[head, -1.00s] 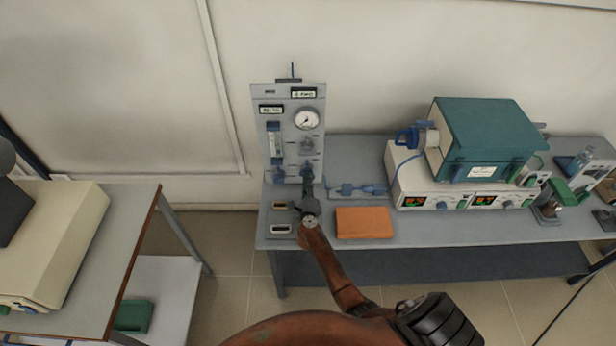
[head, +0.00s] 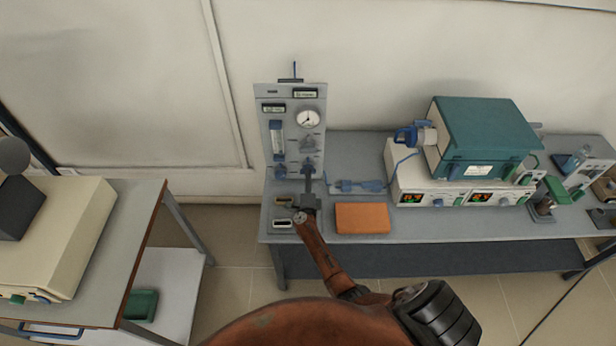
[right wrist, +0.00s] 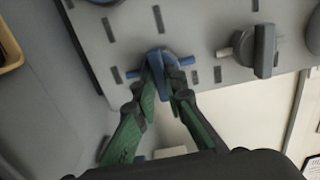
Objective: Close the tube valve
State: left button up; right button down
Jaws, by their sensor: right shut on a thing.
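The tube valve is a blue knob with a crossbar (right wrist: 187,60), low on the upright grey panel (head: 265,120). It also shows small in the head view (head: 308,162). My right gripper (right wrist: 163,74) has its green and black fingers around the knob's middle, shut on it. In the head view my right gripper (head: 309,174) reaches up to the panel's lower right and partly hides the valve. My left gripper is not in view.
The panel carries a gauge (head: 307,119), a flow tube (head: 276,140) and a grey knob (right wrist: 263,50) beside the valve. An orange block (head: 362,217) lies on the bench at right. A teal-topped furnace (head: 487,135) stands farther right.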

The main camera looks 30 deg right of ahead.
jog(key=shift+a+f, duration=0.1)
jog(key=shift+a, duration=0.05)
jog(key=c, duration=2.2)
grip_release()
jog(key=shift+o, duration=1.1)
jog(key=v, duration=0.7)
jog(key=shift+s, duration=0.2)
